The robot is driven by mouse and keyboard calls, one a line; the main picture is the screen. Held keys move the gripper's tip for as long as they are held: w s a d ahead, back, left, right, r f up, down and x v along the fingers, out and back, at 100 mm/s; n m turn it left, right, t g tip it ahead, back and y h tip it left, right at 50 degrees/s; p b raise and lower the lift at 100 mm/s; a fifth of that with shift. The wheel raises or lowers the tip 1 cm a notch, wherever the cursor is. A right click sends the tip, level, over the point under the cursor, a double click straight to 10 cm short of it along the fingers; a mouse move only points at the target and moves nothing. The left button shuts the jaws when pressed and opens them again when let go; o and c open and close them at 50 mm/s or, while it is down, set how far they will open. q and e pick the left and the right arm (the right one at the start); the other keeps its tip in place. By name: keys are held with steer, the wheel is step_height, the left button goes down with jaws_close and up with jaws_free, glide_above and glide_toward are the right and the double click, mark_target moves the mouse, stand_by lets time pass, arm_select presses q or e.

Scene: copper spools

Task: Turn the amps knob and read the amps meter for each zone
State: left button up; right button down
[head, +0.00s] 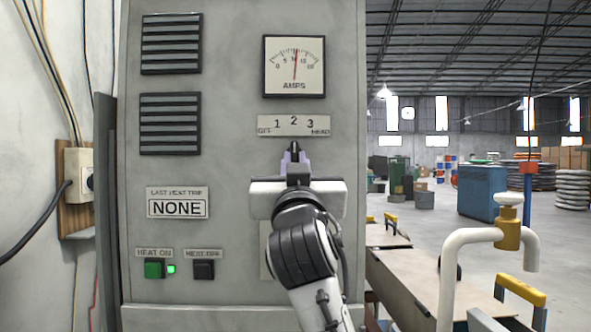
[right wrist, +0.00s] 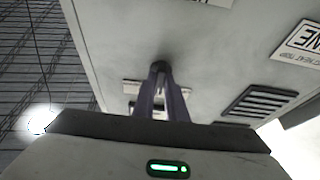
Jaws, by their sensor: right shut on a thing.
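The amps meter (head: 294,67) is a square white dial near the top of the grey cabinet. Its needle stands almost upright, near the middle of the scale. Below it is the knob's label plate (head: 294,125), marked OFF, 1, 2, 3 and HEAD. The dark amps knob (head: 294,147) sits under the 2, its tip pointing up towards that number. My right gripper (head: 295,160) is shut on the knob, and its body hides most of it. In the right wrist view the fingers reach the dark round knob (right wrist: 159,68). My left gripper is not in view.
The cabinet (head: 230,60) also bears a "last heat trip" plate reading NONE (head: 178,208), a lit green heat-on button (head: 154,269) and a dark heat-off button (head: 204,270). A white pipe with a brass valve (head: 508,225) stands at the right.

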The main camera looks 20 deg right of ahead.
steer(key=shift+f, duration=0.1)
stand_by(0.3)
steer(key=c, duration=1.9)
jaws_free()
steer(key=shift+o, duration=0.5)
